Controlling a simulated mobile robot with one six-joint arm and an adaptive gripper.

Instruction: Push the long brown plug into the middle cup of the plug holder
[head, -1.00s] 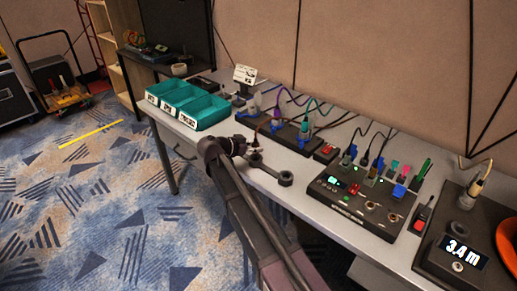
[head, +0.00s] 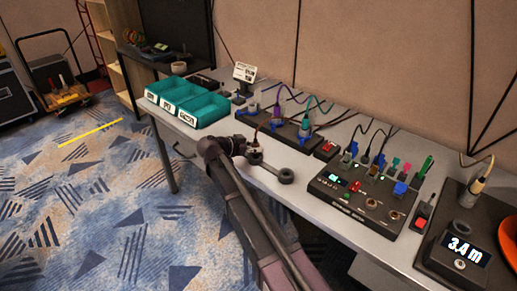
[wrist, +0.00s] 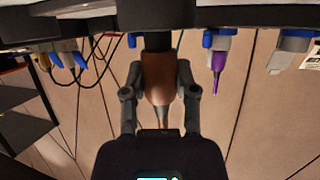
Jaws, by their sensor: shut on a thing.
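My gripper (wrist: 160,95) is shut on the long brown plug (wrist: 158,78), with one finger on each side of it. In the wrist view the plug's dark end points at a dark edge along the top; its cable end points at the gripper body. In the head view my gripper (head: 246,146) is beside the dark plug holder (head: 271,167), and the plug (head: 256,138) shows small above the cup next to it. The holder's right cup stands empty. The gripper hides the holder's left end. How deep the plug sits in the cup cannot be told.
Behind the holder stands a dark socket block (head: 290,131) with purple and green plugs and blue levers. Teal bins (head: 187,103) are at the left. A control box (head: 355,200) with plugs and cables is at the right. The table's front strip is mostly clear.

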